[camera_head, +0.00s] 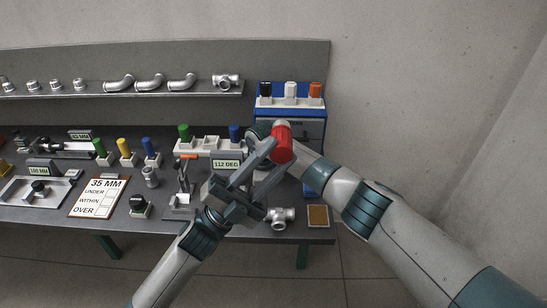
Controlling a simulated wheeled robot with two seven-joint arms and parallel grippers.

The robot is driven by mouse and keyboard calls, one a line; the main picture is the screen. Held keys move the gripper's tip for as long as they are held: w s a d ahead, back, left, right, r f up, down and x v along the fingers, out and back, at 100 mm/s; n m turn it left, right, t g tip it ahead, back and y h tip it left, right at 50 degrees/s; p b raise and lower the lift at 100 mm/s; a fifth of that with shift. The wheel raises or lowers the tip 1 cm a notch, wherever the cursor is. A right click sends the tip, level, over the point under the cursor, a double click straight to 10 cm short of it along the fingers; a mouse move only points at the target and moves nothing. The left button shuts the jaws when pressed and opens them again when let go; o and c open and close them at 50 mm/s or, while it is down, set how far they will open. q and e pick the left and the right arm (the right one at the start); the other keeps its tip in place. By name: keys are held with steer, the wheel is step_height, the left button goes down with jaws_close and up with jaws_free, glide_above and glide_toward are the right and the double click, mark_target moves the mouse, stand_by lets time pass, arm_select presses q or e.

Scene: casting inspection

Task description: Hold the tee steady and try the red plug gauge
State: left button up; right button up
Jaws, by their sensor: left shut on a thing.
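The red plug gauge (283,144) is up off the bench, at the fingertips of my left gripper (279,155). The left gripper is shut on it, its long grey fingers angled up and to the right. A silver tee (281,216) lies on the bench front, right of my left gripper's body and below its fingers. No finger visibly touches the tee. My right arm comes in from the right and ends behind the red gauge. Another silver tee-like fitting (226,81) sits on the back shelf.
A blue rack (291,103) with black, white and orange-topped gauges stands behind. A 112 DEG sign (227,164) and a white holder are left of my fingers. A 35 MM card (98,197) lies left. A brown pad (318,216) lies at the right edge.

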steer(key=shift+f+b, duration=2.65)
steer(key=shift+f, duration=0.95)
steer(key=shift+c, duration=0.6)
jaws_close()
steer(key=shift+o, duration=0.6)
jaws_free()
steer(key=shift+r, duration=0.2)
steer(key=shift+r+p, duration=0.75)
steer(key=shift+p, duration=0.1)
steer(key=shift+f, duration=0.2)
